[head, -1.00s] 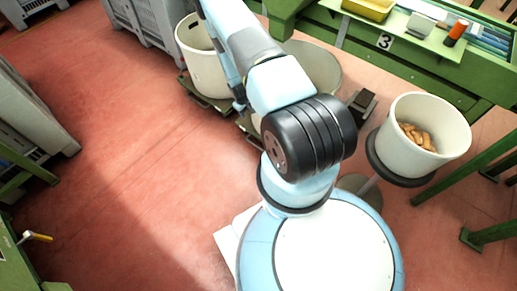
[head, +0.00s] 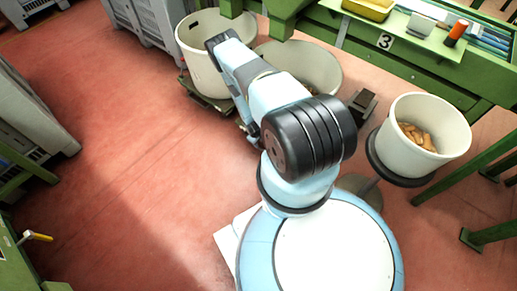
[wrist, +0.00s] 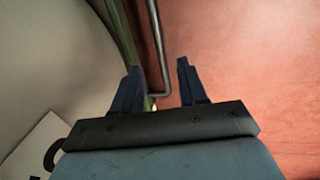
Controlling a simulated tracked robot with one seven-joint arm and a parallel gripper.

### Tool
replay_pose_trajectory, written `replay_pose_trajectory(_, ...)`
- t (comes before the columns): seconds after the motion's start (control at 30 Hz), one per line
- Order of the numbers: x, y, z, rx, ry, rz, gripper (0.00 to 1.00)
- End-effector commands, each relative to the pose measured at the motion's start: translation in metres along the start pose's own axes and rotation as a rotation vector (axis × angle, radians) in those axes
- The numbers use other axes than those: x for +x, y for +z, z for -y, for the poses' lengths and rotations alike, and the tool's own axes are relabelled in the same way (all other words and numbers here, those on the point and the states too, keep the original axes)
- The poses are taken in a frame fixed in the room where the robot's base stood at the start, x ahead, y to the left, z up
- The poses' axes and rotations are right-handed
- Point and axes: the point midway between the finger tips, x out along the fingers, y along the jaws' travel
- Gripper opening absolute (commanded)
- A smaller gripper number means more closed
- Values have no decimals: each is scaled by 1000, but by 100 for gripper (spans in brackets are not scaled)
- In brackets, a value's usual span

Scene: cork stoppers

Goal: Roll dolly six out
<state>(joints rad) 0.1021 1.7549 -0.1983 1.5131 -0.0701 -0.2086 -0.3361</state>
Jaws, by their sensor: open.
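My gripper (wrist: 159,64) is open in the wrist view, with two dark blue fingers apart. A bent grey metal bar (wrist: 155,40) runs down between the fingertips and hooks left near their bases; I cannot tell whether it touches them. A pale tub wall (wrist: 50,60) fills the left side, with a white plate (wrist: 35,143) bearing a partly hidden dark mark. In the head view, one white tub (head: 198,68) stands on a dark green dolly (head: 205,101). A second tub (head: 325,72) stands beside it, partly behind my arm. No dolly number is readable, and my arm hides the gripper there.
A white tub of corks (head: 455,125) sits on a round black support at right. A green bench (head: 410,62) marked 3 runs behind the tubs. Grey crates (head: 150,30) stand at the back left. Red floor (head: 130,170) is clear at left.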

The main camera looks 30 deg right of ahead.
Motion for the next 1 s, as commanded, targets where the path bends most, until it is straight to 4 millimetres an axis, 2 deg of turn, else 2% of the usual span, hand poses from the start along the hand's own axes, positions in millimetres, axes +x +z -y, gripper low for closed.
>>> replay_pose_trajectory(0.3,48,0,0,0,0,0,42)
replay_pose_trajectory(0.5,72,0,0,0,0,-1,42)
replay_pose_trajectory(0.7,85,0,0,0,0,0,42)
replay_pose_trajectory(1.0,88,0,0,0,0,0,42)
